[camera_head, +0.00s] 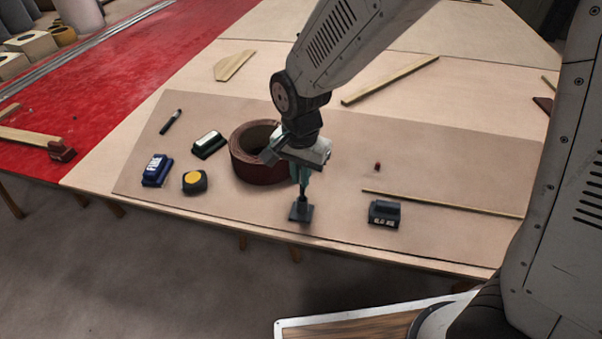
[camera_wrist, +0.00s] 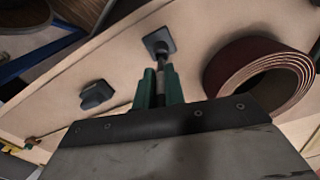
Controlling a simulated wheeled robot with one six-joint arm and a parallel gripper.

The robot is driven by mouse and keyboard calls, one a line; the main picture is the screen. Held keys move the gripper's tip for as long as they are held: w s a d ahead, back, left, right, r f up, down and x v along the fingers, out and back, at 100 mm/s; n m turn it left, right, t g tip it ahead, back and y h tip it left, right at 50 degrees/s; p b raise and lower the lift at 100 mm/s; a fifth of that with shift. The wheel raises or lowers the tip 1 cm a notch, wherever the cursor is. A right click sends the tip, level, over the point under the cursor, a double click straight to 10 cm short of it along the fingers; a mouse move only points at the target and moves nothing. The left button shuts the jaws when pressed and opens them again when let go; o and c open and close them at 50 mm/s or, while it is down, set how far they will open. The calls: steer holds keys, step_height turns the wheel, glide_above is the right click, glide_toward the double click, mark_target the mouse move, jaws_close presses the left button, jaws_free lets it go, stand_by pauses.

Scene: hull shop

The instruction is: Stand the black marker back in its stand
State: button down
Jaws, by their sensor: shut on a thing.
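My gripper (camera_head: 303,178) points down near the front edge of the bench, its teal fingers shut on a slim dark upright thing, which I take to be the black marker (camera_head: 303,192). The fingers hide most of it. The stand (camera_head: 300,213), a small dark piece with a square base, is directly below. In the wrist view my gripper (camera_wrist: 160,78) lines up with the stand (camera_wrist: 158,41). The marker's lower end meets the stand's middle in both views; I cannot tell whether it is inside or just above.
A brown abrasive roll (camera_head: 262,172) stands close left of my gripper. A dark battery-like block (camera_head: 384,214) lies right, near a thin wooden strip (camera_head: 440,203). A tape measure (camera_head: 195,182), blue block (camera_head: 156,170), dark eraser-like block (camera_head: 209,145) and another dark pen (camera_head: 171,121) lie left.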

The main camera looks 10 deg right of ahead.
steer(key=shift+f, duration=1.65)
stand_by(2.6)
steer(key=c, duration=1.4)
jaws_free()
step_height(320, 180, up, 8)
steer(key=shift+f, duration=0.1)
